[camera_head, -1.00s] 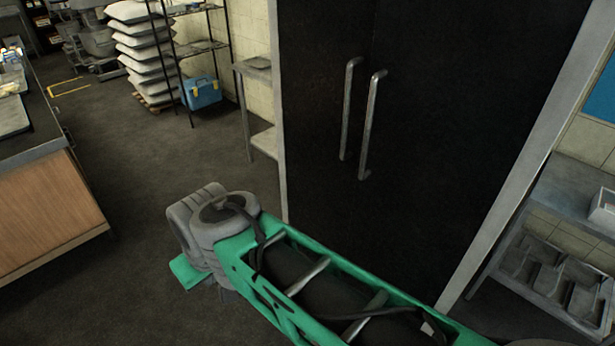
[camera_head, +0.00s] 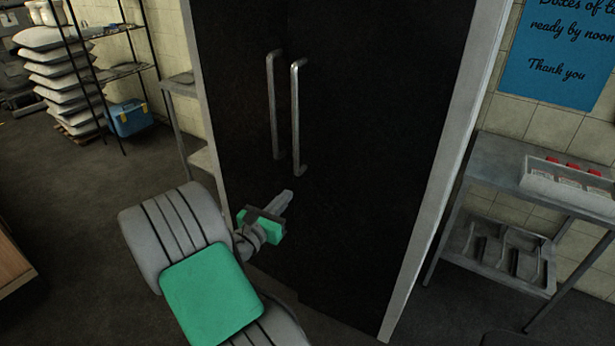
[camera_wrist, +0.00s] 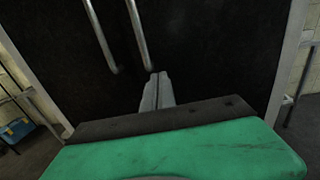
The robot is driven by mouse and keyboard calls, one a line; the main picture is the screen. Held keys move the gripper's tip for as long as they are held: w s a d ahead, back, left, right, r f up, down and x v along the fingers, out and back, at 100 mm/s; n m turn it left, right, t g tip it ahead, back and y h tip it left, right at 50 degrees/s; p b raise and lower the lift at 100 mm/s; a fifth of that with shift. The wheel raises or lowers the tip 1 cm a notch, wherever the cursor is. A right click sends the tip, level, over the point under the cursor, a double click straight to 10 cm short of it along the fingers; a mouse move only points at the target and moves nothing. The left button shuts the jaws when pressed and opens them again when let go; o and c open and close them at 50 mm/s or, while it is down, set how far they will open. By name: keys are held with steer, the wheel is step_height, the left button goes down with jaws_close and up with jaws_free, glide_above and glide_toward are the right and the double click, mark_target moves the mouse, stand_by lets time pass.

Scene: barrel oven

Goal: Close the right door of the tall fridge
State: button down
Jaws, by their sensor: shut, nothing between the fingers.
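The tall fridge has two dark doors in a pale frame. Its right door (camera_head: 380,130) fills the middle of the head view and looks roughly flush with the left door (camera_head: 243,110); I cannot tell whether a small gap is left. Two upright metal handles stand side by side, the right handle (camera_head: 296,118) and the left handle (camera_head: 274,105). My gripper (camera_head: 286,197) is shut and empty, below the handles and in front of the doors. In the wrist view its fingers (camera_wrist: 157,88) point at the dark doors just under the right handle (camera_wrist: 139,35). Contact cannot be told.
A metal table (camera_head: 540,180) with a tray of red-topped items stands right of the fridge. A blue poster (camera_head: 563,50) hangs above it. A shelf rack, stacked sacks (camera_head: 62,85) and a blue box (camera_head: 130,117) are at the left. Floor at the left is open.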

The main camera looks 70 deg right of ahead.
mark_target(313, 166)
steer(key=d, duration=0.4)
steer(key=d+p, duration=0.1)
steer(key=d, duration=0.4)
steer(key=s+d+p, duration=0.1)
steer(key=d, duration=0.3)
steer(key=shift+d, duration=0.25)
